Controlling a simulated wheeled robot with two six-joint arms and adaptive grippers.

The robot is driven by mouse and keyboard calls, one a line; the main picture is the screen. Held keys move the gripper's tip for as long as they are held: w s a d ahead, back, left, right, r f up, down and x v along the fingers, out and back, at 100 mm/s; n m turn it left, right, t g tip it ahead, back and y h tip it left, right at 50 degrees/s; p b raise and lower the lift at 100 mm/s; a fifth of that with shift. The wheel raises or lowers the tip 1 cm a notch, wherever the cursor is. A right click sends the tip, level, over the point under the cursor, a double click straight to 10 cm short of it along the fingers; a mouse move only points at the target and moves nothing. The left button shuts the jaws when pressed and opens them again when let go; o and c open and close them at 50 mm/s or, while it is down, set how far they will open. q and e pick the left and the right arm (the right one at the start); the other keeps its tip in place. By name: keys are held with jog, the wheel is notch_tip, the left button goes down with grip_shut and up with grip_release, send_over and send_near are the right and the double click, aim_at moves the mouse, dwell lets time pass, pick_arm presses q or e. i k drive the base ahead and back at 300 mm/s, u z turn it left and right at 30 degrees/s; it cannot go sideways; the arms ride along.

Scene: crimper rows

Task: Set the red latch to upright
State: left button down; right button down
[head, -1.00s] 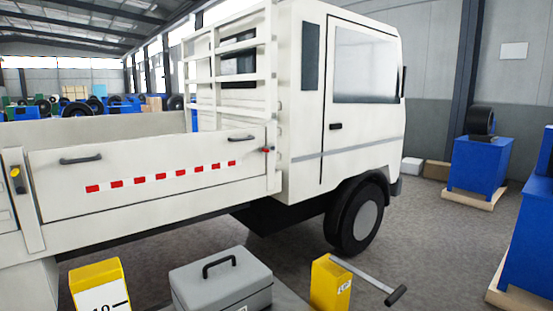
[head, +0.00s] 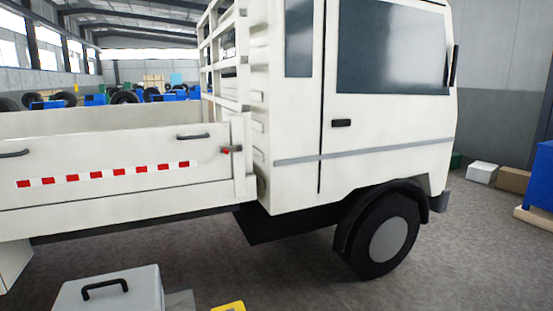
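The red latch (head: 225,151) is a small red piece at the right end of the white truck's side panel (head: 110,172), by the corner post behind the cab. A short dark bar runs to the right from it and looks about level. It is too small to tell the latch's exact angle. Neither of my grippers shows in the head view.
A grey toolbox (head: 110,291) with a black handle stands on the floor at the lower left. The top of a yellow object (head: 229,307) shows at the bottom edge. The truck's front wheel (head: 385,238) is at the right. The floor beside the truck is mostly clear.

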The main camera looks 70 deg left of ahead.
aim_at(234, 147)
jog(key=i, duration=1.65)
jog(key=u, duration=2.55)
jog(key=i, duration=1.75)
jog(key=z, duration=2.8)
jog(key=k, duration=0.4)
jog(key=z, duration=0.1)
